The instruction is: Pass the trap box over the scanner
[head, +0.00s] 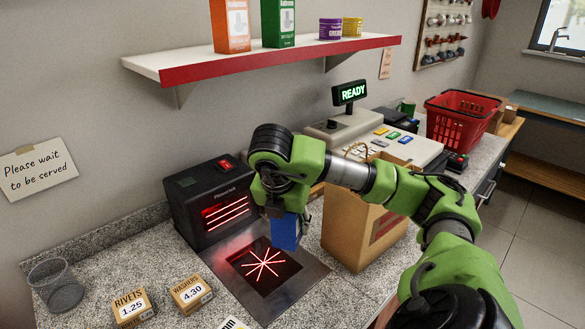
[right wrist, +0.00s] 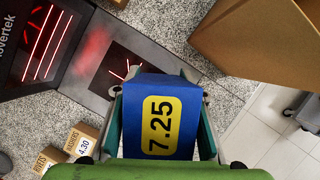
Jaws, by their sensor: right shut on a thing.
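The blue trap box (head: 286,233) hangs above the right back part of the scanner's flat plate. In the right wrist view the box (right wrist: 185,130) shows a yellow label reading 7.25. My right gripper (head: 284,214) is shut on it, with a finger on each side. The scanner (head: 191,214) is a black upright unit with red lines, joined to a steel plate (head: 310,275) with a dark window and a red star of beams (head: 262,265). It also shows in the right wrist view (right wrist: 70,75). My left gripper is not in view.
A brown paper bag (head: 350,235) stands close right of the plate. Small priced boxes for rivets (head: 131,306) and washers (head: 190,294) and a mesh cup (head: 58,288) sit at front left. A till (head: 400,150) reading READY and a red basket (head: 465,122) stand behind.

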